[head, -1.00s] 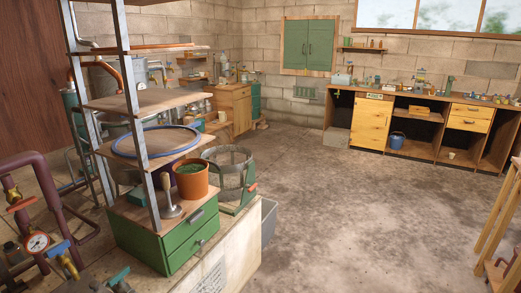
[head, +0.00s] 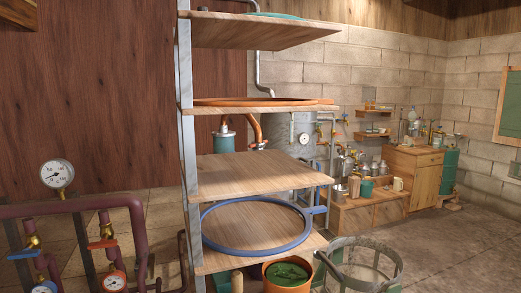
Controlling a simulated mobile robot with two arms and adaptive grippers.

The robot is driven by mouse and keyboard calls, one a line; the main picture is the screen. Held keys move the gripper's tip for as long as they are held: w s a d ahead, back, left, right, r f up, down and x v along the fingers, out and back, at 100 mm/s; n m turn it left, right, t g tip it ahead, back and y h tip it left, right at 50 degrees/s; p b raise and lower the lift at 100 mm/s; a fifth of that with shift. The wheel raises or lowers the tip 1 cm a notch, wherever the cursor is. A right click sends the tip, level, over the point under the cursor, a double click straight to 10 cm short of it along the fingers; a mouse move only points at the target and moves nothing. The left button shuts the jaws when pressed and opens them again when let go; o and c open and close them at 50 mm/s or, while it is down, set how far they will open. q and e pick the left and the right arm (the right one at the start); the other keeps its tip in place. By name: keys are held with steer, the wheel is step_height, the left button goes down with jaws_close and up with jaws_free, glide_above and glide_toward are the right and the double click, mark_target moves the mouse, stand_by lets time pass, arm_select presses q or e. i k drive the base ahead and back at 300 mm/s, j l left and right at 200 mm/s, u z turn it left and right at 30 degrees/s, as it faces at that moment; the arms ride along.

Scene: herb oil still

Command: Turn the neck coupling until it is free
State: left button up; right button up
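I cannot make out the neck coupling for certain. A large grey metal vessel (head: 287,128) stands behind the shelf rack, partly hidden by its boards. A bent copper pipe (head: 256,130) shows at the vessel's left side, between two shelf boards. A teal cylinder (head: 224,143) stands left of the pipe. Any joint on the pipe is too small to tell. Neither of my grippers is in view.
The shelf rack (head: 187,150) blocks the middle, with a blue ring (head: 204,237) on a lower board. Purple pipes with gauges (head: 57,174) stand at left. A pot of herbs (head: 287,273) and a mesh basket (head: 357,265) stand in front. Floor (head: 460,250) is clear at right.

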mark_target(258, 145)
steer(key=i+l, duration=0.15)
steer(key=l, duration=0.25)
steer(key=i+l, duration=0.15)
steer(key=l, duration=0.3)
steer(key=i+l+z, duration=0.2)
steer(key=l+z, duration=0.2)
steer(key=i+l+z, duration=0.6)
steer(key=l+z, duration=0.15)
steer(key=i+l+z, duration=0.2)
steer(key=i+z, duration=0.2)
steer(key=i+l+z, duration=0.2)
steer(key=i+z, duration=0.15)
steer(key=i, duration=0.3)
steer(key=i+z, duration=0.3)
steer(key=i, duration=0.35)
steer(key=i+u, duration=0.8)
steer(key=i, duration=0.15)
steer(key=i+l+u, duration=0.35)
steer(key=i+j+u, duration=0.2)
steer(key=i+u, duration=0.2)
steer(key=i+j+u, duration=0.15)
steer(key=i+u, duration=0.6)
steer(key=i+l+u, duration=0.15)
steer(key=i+u, duration=0.55)
steer(key=i, duration=0.45)
steer(key=i+l+u, duration=0.15)
steer(key=i+u, duration=0.2)
steer(key=i, duration=0.35)
